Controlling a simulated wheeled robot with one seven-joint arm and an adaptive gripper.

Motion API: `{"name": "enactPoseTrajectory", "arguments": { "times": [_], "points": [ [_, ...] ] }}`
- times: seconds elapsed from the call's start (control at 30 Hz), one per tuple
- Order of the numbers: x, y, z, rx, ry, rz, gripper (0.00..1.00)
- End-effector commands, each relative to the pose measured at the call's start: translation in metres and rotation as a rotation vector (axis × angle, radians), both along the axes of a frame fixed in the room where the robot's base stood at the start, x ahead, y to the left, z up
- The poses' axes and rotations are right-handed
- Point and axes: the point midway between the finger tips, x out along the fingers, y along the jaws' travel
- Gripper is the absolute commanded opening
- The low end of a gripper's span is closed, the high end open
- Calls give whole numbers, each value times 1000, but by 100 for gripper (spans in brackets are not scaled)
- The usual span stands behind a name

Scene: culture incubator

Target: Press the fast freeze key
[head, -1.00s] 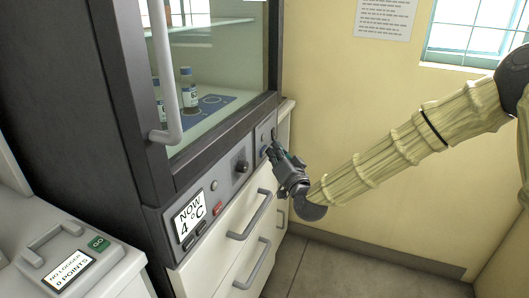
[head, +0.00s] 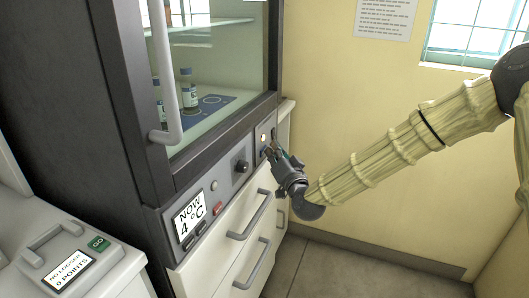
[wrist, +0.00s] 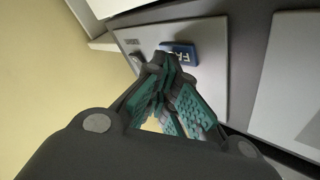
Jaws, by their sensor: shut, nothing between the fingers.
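The fast freeze key is a blue key (wrist: 181,52) with white letters starting "FA" in the wrist view, on a grey panel (wrist: 212,85). The rest of its label is hidden. In the head view the key is small and mostly hidden by my fingers. My gripper (head: 269,150) is shut and empty at the right end of the control panel. In the wrist view its fingertips (wrist: 160,62) are right beside the key's left edge and partly overlap it. I cannot tell whether they touch it.
The cabinet front has a display reading 4 °C (head: 190,215), a red key (head: 217,208), a black knob (head: 241,166) and a pale round lamp (head: 263,137). Drawer handles (head: 250,216) jut out below. A door handle (head: 166,80) stands out at left. Open floor lies right.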

Motion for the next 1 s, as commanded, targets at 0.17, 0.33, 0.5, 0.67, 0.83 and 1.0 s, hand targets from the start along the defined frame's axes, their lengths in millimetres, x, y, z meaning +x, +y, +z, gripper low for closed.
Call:
{"name": "enactPoseTrajectory", "arguments": {
  "times": [0.17, 0.33, 0.5, 0.67, 0.83, 1.0],
  "points": [
    [-2, -6, 0, 0, 0, 0, 0],
    [-4, -13, 0, 1, 0, 0, 0],
    [-5, -14, 0, 0, 0, 0, 0],
    [-5, -14, 0, 0, 0, 0, 0],
    [-6, -18, 0, 0, 1, -1, 0],
    [-9, -30, 1, 0, -1, -1, 0]
  ]
}}
